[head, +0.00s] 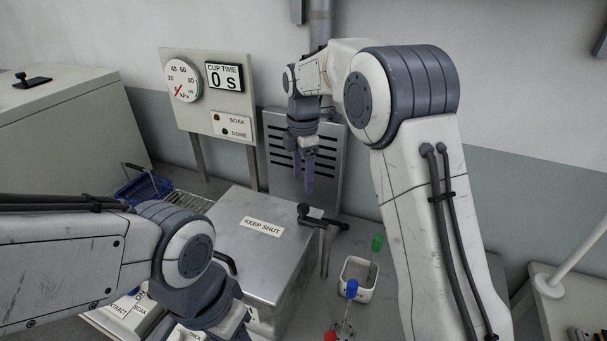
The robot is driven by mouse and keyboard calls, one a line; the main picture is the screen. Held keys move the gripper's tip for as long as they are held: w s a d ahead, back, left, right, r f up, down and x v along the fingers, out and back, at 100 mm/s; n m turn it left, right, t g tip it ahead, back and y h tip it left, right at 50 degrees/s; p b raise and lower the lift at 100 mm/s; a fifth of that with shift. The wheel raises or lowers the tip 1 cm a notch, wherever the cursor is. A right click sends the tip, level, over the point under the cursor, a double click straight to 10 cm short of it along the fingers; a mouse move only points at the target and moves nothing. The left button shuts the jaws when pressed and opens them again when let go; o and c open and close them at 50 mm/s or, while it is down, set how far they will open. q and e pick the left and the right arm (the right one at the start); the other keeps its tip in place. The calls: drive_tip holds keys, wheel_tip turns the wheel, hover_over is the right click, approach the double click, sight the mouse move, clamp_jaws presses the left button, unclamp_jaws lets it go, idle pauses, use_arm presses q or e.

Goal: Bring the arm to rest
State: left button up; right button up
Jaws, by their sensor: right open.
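My right arm rises from the lower right and bends over at the top. Its gripper (304,172) hangs fingers down in front of the slatted metal panel (331,160), open and with nothing seen between its purple fingers. My left arm comes in from the left edge and bends down at the lower middle. Only a bit of its purple gripper (241,327) shows at the bottom edge, so its fingertips are hidden.
A metal box (240,210) labelled KEEP SHUT has a dark-knobbed lever (322,219) at its right. A gauge board (197,115) reads 0 s. A blue basket (146,189) stands left. A white holder (356,291) sits near green-, blue- and red-ended items.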

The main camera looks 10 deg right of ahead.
use_arm(q)
drive_tip(key=shift+f, duration=0.1)
use_arm(e)
drive_tip(key=shift+r, duration=0.9)
